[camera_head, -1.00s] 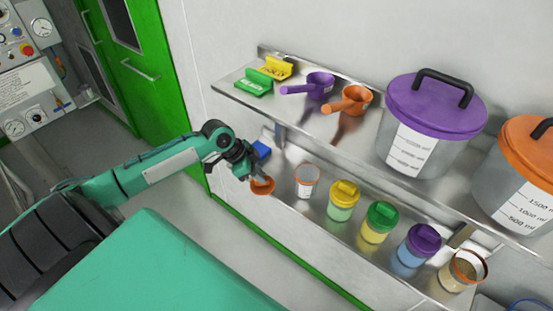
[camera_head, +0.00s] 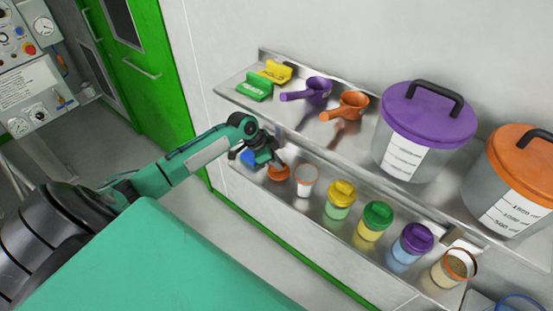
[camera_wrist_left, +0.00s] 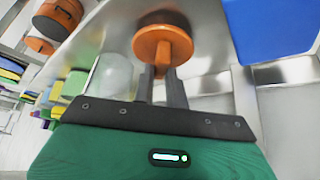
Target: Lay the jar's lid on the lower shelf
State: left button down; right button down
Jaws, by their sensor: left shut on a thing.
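The orange lid (camera_head: 278,173) is at the left part of the lower shelf (camera_head: 316,207), between a blue object and a clear jar. My left gripper (camera_head: 272,160) is shut on the lid. In the wrist view the fingers (camera_wrist_left: 166,88) hold the orange lid (camera_wrist_left: 162,44) by its near side, with a darker orange reflection beyond it in the metal. I cannot tell whether the lid touches the shelf. The clear jar (camera_head: 306,182) with an orange rim stands just right of the lid, apparently open. My right gripper is not in view.
The blue object (camera_head: 248,157) stands left of the lid. Yellow (camera_head: 340,200), green (camera_head: 375,222) and purple (camera_head: 411,245) lidded jars and an open orange-rimmed jar (camera_head: 453,268) line the lower shelf. The upper shelf (camera_head: 345,137) overhangs, with scoops and large lidded containers.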

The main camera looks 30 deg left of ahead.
pick_arm(q)
jog(key=shift+f, duration=0.2)
jog(key=c, duration=1.4)
grip_release()
jog(key=shift+c, duration=0.2)
jog(key=shift+r, duration=0.1)
jog(key=shift+r, duration=0.15)
jog(key=shift+s+a+r+b, duration=0.1)
jog(key=shift+a+r+b, duration=0.15)
jog(key=shift+r+b, duration=0.05)
jog(key=s+a+r+b, duration=0.2)
jog(key=s+a+b, duration=0.4)
jog(key=s+a, duration=0.2)
jog(key=shift+a, duration=1)
